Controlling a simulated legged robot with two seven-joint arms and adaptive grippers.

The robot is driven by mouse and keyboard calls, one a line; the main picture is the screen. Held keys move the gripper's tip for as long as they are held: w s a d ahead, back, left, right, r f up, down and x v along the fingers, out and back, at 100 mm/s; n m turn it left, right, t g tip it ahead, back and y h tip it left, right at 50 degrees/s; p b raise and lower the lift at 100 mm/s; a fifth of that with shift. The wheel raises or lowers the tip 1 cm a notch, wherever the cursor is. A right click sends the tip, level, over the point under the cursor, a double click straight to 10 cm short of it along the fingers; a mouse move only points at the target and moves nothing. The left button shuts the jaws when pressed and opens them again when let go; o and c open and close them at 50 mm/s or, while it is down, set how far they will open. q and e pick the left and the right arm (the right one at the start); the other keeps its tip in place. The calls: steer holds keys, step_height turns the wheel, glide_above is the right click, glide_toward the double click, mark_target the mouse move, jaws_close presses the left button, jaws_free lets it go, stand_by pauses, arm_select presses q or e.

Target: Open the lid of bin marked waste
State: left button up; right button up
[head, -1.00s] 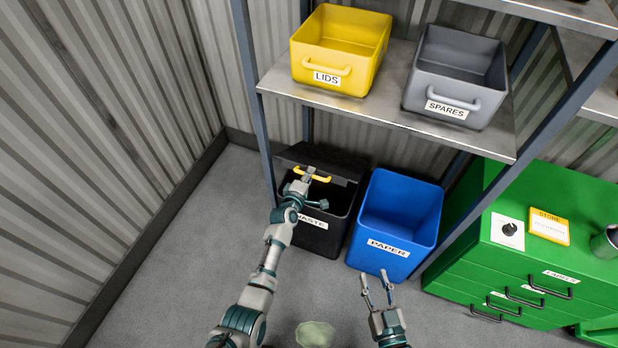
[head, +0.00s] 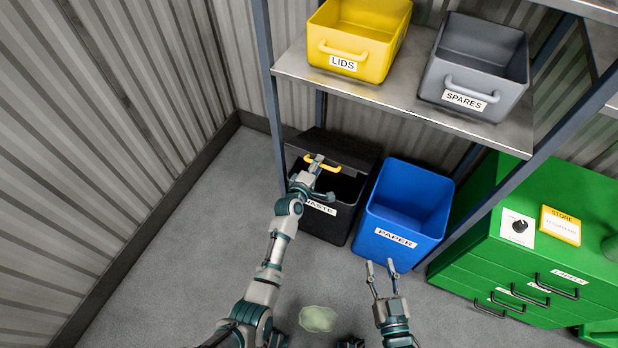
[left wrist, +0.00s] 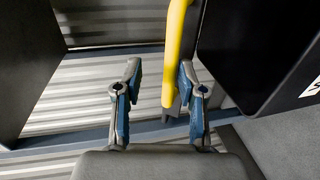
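The black waste bin (head: 325,222) stands on the floor under the shelf, its label partly covered by my left arm. Its black lid (head: 345,148) is raised and tilted up toward the back, and the dark inside shows below it. A yellow handle (head: 330,167) is on the lid. My left gripper (head: 317,163) is at this handle. In the left wrist view, the yellow handle (left wrist: 175,55) passes between the parted fingers of my left gripper (left wrist: 158,95), nearer the right finger, with a gap to the left one. My right gripper (head: 380,267) is open and empty, in front of the paper bin.
A blue bin marked paper (head: 400,247) stands close right of the waste bin. The shelf (head: 420,105) above holds a yellow lids bin (head: 343,65) and a grey spares bin (head: 465,97). A green cabinet (head: 480,265) is at right. A pale patch (head: 317,318) lies on the floor.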

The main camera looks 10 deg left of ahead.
arm_select(q)
steer(key=v, duration=0.9)
steer(key=shift+s, duration=0.15)
steer(key=shift+a, duration=0.1)
